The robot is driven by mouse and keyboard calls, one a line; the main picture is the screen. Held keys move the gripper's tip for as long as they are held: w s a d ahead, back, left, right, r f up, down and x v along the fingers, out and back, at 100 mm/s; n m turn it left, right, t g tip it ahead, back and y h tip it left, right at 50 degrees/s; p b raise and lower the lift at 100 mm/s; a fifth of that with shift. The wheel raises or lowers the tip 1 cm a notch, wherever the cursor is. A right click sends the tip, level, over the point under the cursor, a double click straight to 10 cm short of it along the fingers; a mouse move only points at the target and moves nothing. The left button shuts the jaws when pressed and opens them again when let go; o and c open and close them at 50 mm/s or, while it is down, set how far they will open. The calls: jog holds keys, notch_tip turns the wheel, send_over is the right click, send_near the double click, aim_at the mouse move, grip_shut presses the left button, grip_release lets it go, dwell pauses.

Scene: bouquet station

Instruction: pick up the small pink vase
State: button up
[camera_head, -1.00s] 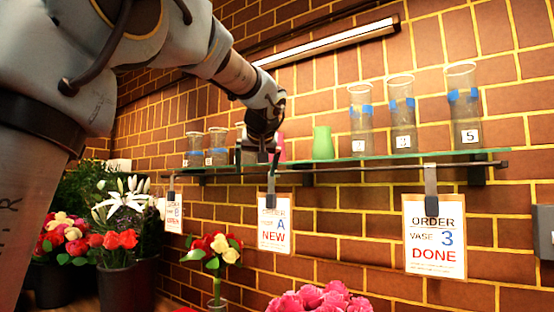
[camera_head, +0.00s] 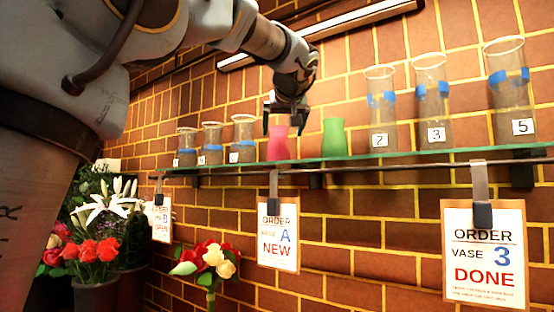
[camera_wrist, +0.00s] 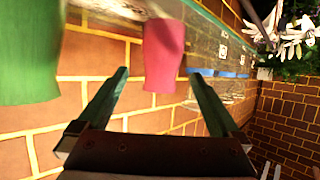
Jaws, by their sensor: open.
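The small pink vase (camera_head: 278,144) stands upright on the glass shelf (camera_head: 350,161), just left of a small green vase (camera_head: 334,139). My gripper (camera_head: 288,128) is above the pink vase at the shelf, with its fingers pointing down. In the wrist view, my gripper (camera_wrist: 155,82) is open, and the pink vase (camera_wrist: 164,55) shows beyond and between the two fingertips. I cannot tell whether a finger touches it. The green vase (camera_wrist: 28,50) is at the left of the wrist view, outside the fingers.
Clear glass vases with blue bands and number labels stand on the shelf to the right (camera_head: 430,104) and left (camera_head: 211,144). Order cards (camera_head: 278,234) hang from the shelf's front. A brick wall stands behind. Flowers (camera_head: 98,250) fill the lower left.

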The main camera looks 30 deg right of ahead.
aim_at(281, 136)
jog(key=x, duration=0.1)
jog(key=p+x, duration=0.1)
jog(key=x, duration=0.1)
jog(key=p+x, duration=0.1)
jog(key=x, duration=0.1)
jog(key=shift+w+d+r, duration=0.2)
jog(key=shift+r, duration=0.1)
jog(key=p+x, duration=0.4)
jog(key=shift+w+a, duration=0.15)
jog(key=shift+w, duration=0.35)
jog(key=shift+w+d+f, duration=0.2)
jog(key=shift+w+f, duration=0.05)
jog(key=shift+f, duration=0.05)
grip_shut()
